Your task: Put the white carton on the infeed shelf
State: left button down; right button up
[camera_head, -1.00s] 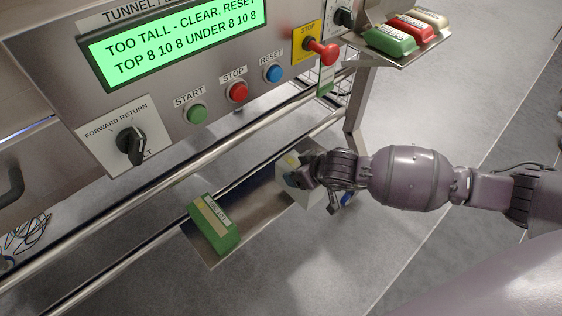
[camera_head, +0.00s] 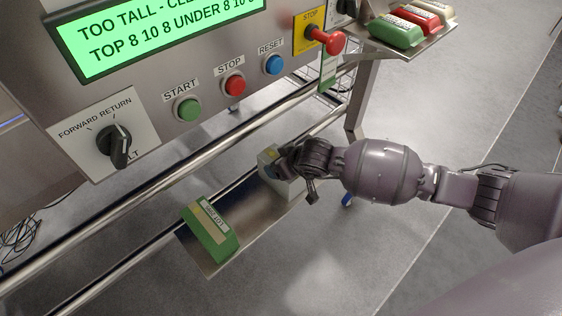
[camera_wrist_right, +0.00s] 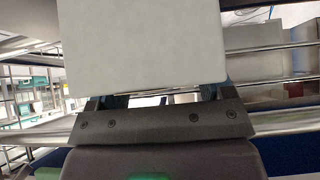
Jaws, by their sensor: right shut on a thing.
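The white carton (camera_head: 268,160) is at the far right end of a low metal shelf (camera_head: 262,205) under the control panel. My right gripper (camera_head: 288,160) is shut on it from the right, and the hand hides part of it. I cannot tell whether the carton's underside touches the shelf. In the right wrist view the carton (camera_wrist_right: 143,45) fills the upper middle, between the fingers. A green carton with a pale label (camera_head: 212,232) lies on the near left part of the shelf. My left gripper is not in view.
The control panel (camera_head: 190,75) with knobs, buttons and a green display overhangs the shelf. Metal rails (camera_head: 150,190) run behind it. A raised shelf at top right holds green (camera_head: 395,32), red (camera_head: 415,18) and beige cartons. Bare shelf lies between the white and green cartons.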

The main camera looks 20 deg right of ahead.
jog(key=shift+r, duration=0.2)
jog(key=shift+f, duration=0.1)
jog(key=o, duration=1.4)
jog(key=shift+f, duration=0.1)
jog(key=shift+r, duration=0.35)
jog(key=p+v, duration=0.1)
jog(key=v, duration=0.3)
jog(key=shift+d+r+p, duration=0.1)
jog(key=shift+r+p, duration=0.2)
jog(key=shift+p, duration=0.05)
pick_arm(q)
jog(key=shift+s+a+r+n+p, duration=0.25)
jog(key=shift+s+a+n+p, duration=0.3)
jog(key=shift+p, duration=0.55)
pick_arm(e)
jog(key=v, duration=0.7)
jog(key=shift+s, duration=0.3)
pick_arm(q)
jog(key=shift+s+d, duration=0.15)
pick_arm(e)
jog(key=shift+f, duration=0.15)
